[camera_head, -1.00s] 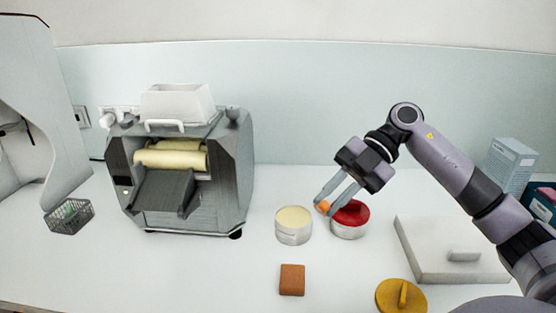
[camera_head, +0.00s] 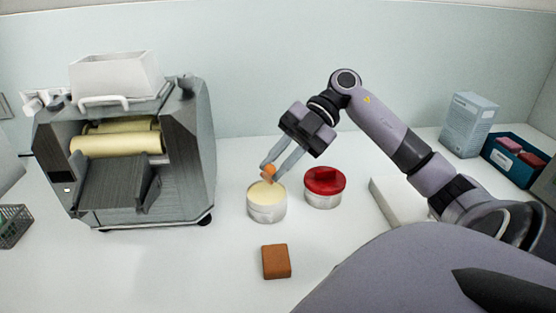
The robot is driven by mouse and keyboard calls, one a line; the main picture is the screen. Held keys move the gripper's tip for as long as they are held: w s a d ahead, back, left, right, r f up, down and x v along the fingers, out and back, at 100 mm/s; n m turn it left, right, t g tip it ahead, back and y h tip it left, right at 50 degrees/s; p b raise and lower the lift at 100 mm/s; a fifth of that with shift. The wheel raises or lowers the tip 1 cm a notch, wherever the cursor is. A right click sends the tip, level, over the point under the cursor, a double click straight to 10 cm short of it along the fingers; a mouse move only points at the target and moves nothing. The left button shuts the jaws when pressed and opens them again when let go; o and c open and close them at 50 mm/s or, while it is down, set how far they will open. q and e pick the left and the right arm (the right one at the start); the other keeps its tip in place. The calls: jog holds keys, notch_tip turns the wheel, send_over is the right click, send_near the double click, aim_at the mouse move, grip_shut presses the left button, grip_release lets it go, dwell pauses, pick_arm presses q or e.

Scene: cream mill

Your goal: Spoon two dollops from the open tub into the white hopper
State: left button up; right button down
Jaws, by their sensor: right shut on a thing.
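The open tub (camera_head: 267,211), white-walled with pale cream inside, stands on the counter near the middle. The white hopper (camera_head: 115,76) sits on top of the grey mill (camera_head: 180,150) at the left. My right gripper (camera_head: 272,170) is shut on a small orange thing (camera_head: 268,173), which looks like part of a spoon. Its fingertips are over the far side of the open tub. The lower end of the orange thing is too small to tell whether it touches the cream. My left gripper is not in view.
A tub with a red lid (camera_head: 324,187) stands just right of the open tub. A brown block (camera_head: 276,261) lies in front. A white slab (camera_head: 398,202), a pale box (camera_head: 468,124) and a teal bin (camera_head: 512,156) are at the right. A wire basket (camera_head: 13,226) is far left.

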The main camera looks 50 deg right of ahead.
notch_tip(320, 180, down, 4)
jog(key=shift+f+b, duration=0.2)
jog(key=shift+b, duration=1.05)
notch_tip(320, 180, up, 6)
jog(key=p, duration=0.5)
jog(key=shift+f, duration=0.2)
jog(key=shift+f, duration=0.1)
